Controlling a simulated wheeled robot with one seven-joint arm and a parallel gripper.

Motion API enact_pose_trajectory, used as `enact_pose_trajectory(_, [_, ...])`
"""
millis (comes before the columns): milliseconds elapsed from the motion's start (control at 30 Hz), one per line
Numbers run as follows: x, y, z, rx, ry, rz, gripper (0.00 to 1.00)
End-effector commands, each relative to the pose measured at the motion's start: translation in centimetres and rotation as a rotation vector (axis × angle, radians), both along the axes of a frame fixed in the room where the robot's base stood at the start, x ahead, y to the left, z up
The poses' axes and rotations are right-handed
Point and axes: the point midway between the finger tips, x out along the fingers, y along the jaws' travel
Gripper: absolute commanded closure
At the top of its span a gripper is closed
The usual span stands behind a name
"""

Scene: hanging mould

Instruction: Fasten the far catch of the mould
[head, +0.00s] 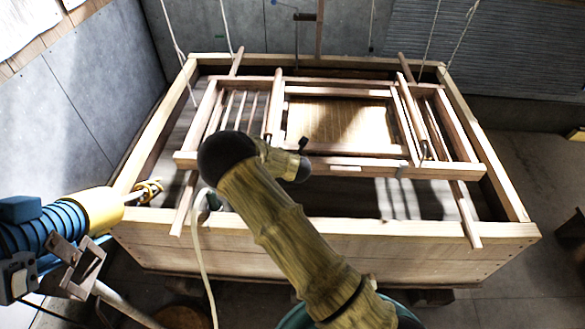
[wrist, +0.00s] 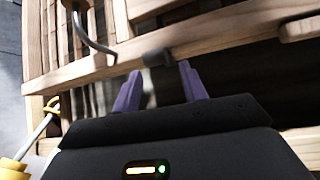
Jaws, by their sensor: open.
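The mould (head: 340,166), a wooden frame with a panel, lies across two poles above a large wooden vat. In the wrist view its front rail (wrist: 240,38) crosses the upper part. A small grey fitting (wrist: 158,57), which looks like a catch, sits on this rail's lower edge. A bent grey rod (wrist: 90,38) lies to its left; I cannot tell whether they are joined. My gripper (wrist: 160,85) is open, its purple fingers pointing towards the rail, with the grey fitting just beyond the gap between the tips. In the head view my arm hides the fingers.
The vat's front wall (head: 400,238) stands below the mould. White cords (head: 428,32) hang at the back. A blue-and-yellow tool (head: 95,210) is at the left; its yellow handle shows in the wrist view (wrist: 14,172). The poles (head: 466,215) jut out at the front.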

Motion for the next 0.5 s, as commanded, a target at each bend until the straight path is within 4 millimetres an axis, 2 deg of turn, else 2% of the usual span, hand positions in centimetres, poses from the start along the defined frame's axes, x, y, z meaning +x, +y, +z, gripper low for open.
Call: enact_pose_trajectory(500, [-5.5, -0.5, 5.8, 0.004, -0.003, 0.002, 0.57])
